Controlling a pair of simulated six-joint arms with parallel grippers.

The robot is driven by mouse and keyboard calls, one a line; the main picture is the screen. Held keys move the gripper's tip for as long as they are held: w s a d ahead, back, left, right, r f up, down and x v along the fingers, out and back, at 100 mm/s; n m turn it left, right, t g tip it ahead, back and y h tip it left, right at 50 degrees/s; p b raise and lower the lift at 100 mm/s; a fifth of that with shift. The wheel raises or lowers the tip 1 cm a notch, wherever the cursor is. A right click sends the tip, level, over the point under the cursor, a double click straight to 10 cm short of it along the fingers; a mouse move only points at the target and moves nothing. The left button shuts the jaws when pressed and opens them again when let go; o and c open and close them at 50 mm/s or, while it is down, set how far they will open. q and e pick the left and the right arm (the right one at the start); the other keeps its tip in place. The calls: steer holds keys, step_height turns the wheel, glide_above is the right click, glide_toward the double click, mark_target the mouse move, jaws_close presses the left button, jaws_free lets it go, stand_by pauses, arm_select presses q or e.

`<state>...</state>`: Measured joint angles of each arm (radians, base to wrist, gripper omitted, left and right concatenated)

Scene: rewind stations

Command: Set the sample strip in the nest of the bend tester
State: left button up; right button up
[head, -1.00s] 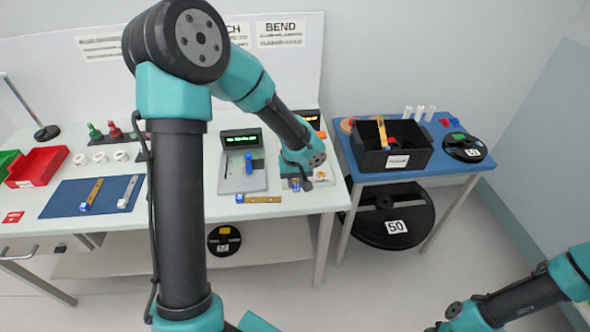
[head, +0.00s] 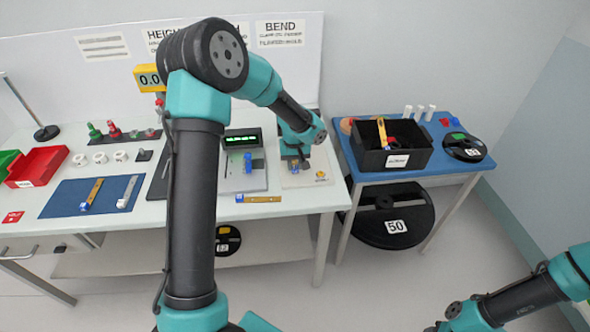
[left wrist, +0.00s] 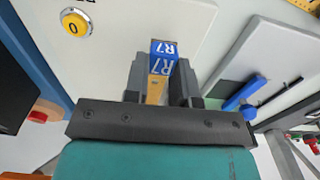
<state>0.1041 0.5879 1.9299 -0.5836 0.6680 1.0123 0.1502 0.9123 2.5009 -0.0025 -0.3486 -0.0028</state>
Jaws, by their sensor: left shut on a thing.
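The sample strip (left wrist: 157,88) is wood-coloured with a blue end block (left wrist: 164,50) marked R7. My left gripper (left wrist: 163,82) is shut on it, with a finger on each side and the blue block sticking out past the fingertips. In the head view the left gripper (head: 294,164) is over the pale base plate (head: 307,181) of the bend tester, below the BEND sign. A yellow button marked 0 (left wrist: 76,28) is on that plate. The nest is hidden by my gripper and arm. I cannot tell whether the strip touches the tester. My right gripper is out of frame.
A tester with a green display (head: 242,139) and a blue clamp (head: 248,163) stands close on the left. Another strip (head: 258,199) lies at the table's front edge. A blue mat (head: 65,199) with strips is at left. A black bin (head: 371,157) stands on the side table.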

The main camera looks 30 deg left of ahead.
arm_select(q)
steer(key=shift+f, duration=1.4)
steer(key=shift+f, duration=0.1)
steer(key=o, duration=0.9)
step_height(320, 180, up, 12)
